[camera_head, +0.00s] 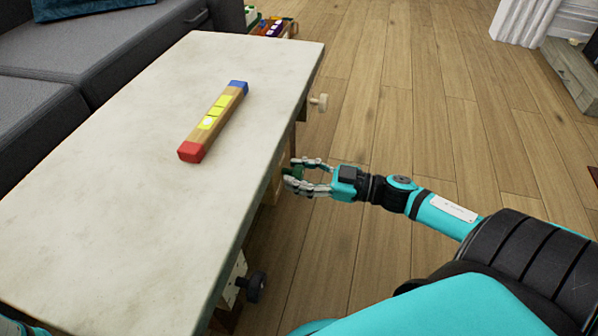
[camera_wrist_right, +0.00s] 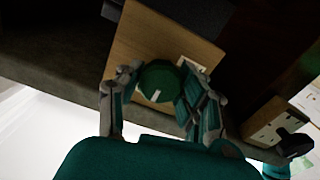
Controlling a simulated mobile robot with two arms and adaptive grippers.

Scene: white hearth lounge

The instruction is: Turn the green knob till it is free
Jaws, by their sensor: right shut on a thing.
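The green knob (camera_wrist_right: 160,82) sits on the face of a wooden block (camera_wrist_right: 150,40) at the table's side. It has a pale mark on its front. My right gripper (camera_wrist_right: 152,88) has its fingers on both sides of the knob and is shut on it. In the head view my right gripper (camera_head: 292,177) is at the table's right edge, and only a small dark green part of the knob (camera_head: 296,172) shows between its fingers. My left gripper is not in view.
The pale table (camera_head: 120,150) carries a wooden bar (camera_head: 213,122) with red and blue ends and yellow patches. A light knob (camera_head: 318,102) and a black knob (camera_head: 252,287) stick out from the table's side. A grey sofa (camera_head: 130,45) stands left; wooden floor (camera_head: 420,100) is clear to the right.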

